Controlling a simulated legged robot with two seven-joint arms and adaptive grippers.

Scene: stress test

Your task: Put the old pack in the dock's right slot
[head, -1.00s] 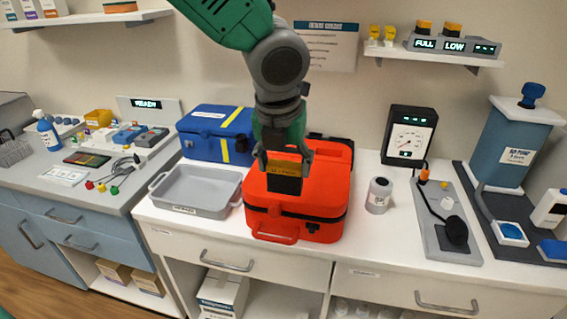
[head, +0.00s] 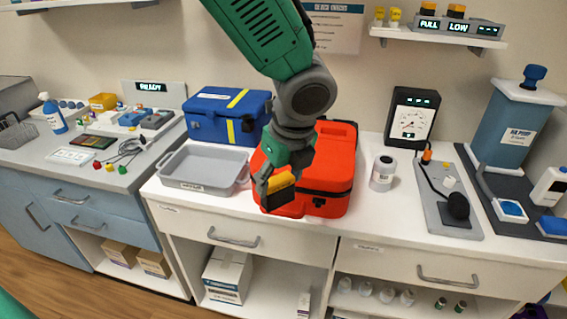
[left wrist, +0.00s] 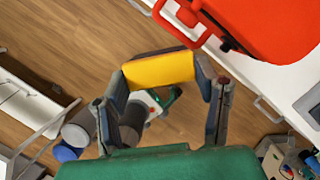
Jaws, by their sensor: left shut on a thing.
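My left gripper (head: 275,190) is shut on a pack with a yellow-orange top and black body (head: 281,181). It holds the pack in front of the red case, near the counter's front edge. In the left wrist view the pack's yellow face (left wrist: 160,70) sits between the two fingers, with floor beyond. The grey dock (head: 427,24) stands on the wall shelf at upper right. Its displays read FULL and LOW, with orange-topped packs (head: 428,8) above those two. The right slot (head: 487,30) shows no pack above it. My right gripper is not in view.
The red case (head: 335,165) stands behind the gripper, with a grey tray (head: 205,168) and blue case (head: 222,118) to its left. A white jar (head: 382,173) and gauge box (head: 411,122) stand right. The wall shelf (head: 440,36) overhangs the counter.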

